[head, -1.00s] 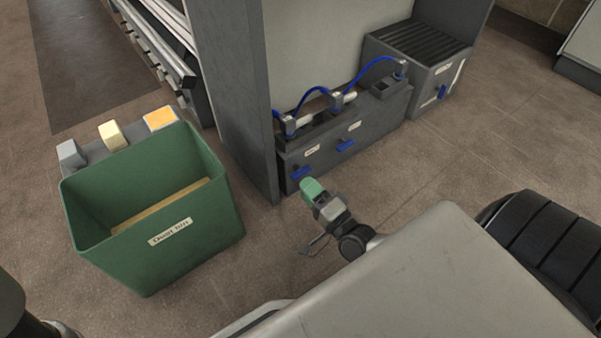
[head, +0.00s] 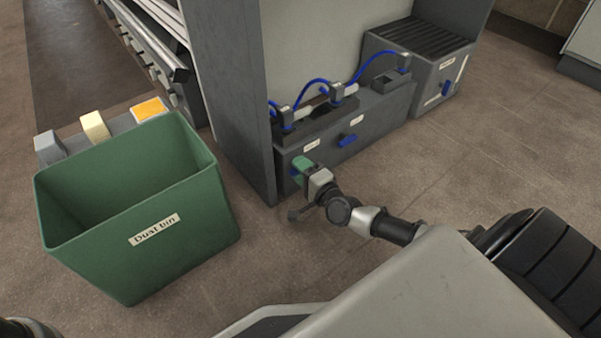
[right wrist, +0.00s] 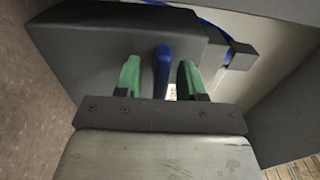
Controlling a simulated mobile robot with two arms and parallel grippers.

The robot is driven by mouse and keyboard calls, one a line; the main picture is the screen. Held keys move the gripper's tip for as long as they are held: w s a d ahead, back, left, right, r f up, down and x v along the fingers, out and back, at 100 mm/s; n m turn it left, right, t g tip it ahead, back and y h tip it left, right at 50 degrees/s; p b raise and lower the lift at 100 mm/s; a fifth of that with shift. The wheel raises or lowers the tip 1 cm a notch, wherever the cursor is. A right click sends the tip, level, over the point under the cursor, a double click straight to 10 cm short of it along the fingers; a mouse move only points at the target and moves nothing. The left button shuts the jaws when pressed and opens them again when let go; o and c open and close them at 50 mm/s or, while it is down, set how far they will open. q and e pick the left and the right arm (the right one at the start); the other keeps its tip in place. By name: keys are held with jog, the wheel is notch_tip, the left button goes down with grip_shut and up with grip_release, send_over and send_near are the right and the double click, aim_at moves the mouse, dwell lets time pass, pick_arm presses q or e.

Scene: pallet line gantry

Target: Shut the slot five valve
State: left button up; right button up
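A grey valve block (head: 365,137) stands low in the gantry, with blue handles and small labels too small to read. One blue handle (head: 347,140) shows at its middle. My right gripper (head: 302,170), with green fingers, is at the left-end blue handle and mostly covers it. In the right wrist view that blue handle (right wrist: 162,72) stands between the two green fingers of my gripper (right wrist: 159,80), with a gap on each side. The gripper is open around it. I cannot tell which handle is slot five. My left gripper is out of view.
A green dust bin (head: 150,235) stands on the floor to the left, with small blocks behind it. A dark gantry post (head: 235,110) rises just left of the valve block. A vented grey box (head: 425,70) with a blue handle stands at its right end. Blue hoses (head: 315,82) arch above.

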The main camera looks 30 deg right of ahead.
jog(key=shift+w, duration=0.15)
jog(key=shift+c, duration=0.3)
grip_shut()
